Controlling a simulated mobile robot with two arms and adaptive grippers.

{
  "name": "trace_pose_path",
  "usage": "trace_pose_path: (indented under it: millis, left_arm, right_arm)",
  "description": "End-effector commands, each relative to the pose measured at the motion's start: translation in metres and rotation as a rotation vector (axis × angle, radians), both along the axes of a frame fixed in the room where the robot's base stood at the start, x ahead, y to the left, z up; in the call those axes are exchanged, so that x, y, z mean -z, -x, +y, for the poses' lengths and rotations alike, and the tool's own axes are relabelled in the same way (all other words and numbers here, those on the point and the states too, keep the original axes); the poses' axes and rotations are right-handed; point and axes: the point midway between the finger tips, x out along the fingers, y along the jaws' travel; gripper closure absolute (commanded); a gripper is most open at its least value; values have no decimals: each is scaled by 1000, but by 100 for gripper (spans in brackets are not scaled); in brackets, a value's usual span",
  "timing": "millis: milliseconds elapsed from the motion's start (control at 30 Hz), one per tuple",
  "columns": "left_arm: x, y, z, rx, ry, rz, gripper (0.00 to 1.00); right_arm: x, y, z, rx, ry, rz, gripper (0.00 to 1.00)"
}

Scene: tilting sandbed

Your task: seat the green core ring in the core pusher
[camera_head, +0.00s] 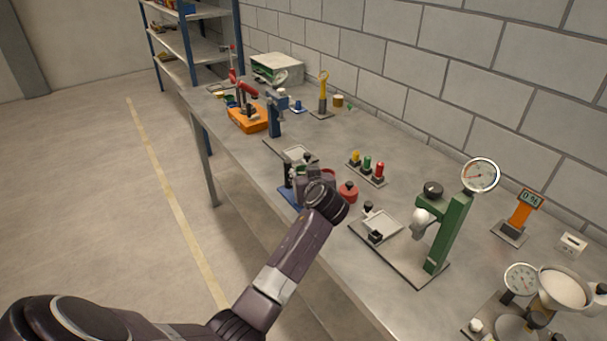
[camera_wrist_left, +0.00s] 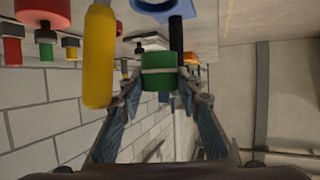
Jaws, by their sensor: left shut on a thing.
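My left gripper (camera_head: 306,175) is over the middle of the bench, its fingers partly hidden by my own wrist in the head view. In the left wrist view its fingers are shut on the green core ring (camera_wrist_left: 157,76), a short green cylinder with a pale band. The head view does not show the ring clearly. A small stand with a blue base (camera_head: 290,197) and a dark upright post (camera_head: 288,177) is beside the gripper; I cannot tell whether it is the core pusher. In the wrist view a black post (camera_wrist_left: 176,34) shows behind the ring, and contact is unclear. My right gripper is out of view.
A red lidded pot (camera_head: 347,191) is right of the gripper. A rack with yellow, green and red pieces (camera_head: 367,167) stands behind. A green press (camera_head: 449,232) stands further right, an orange box (camera_head: 247,120) further left. A yellow cylinder (camera_wrist_left: 98,55) is close in the wrist view.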

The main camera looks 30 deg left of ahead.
Motion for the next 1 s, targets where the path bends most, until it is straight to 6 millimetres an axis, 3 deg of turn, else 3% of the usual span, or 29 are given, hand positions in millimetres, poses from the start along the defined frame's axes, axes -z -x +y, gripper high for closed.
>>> trace_pose_path:
  millis: [767, 800, 1000]
  left_arm:
    - [13, 0, 0, 0, 0, 0, 93]
    - [13, 0, 0, 0, 0, 0, 68]
    - [13, 0, -1, 1, 1, 2, 48]
  right_arm:
    - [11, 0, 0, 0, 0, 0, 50]
    - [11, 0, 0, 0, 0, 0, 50]
    - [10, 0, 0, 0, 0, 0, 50]
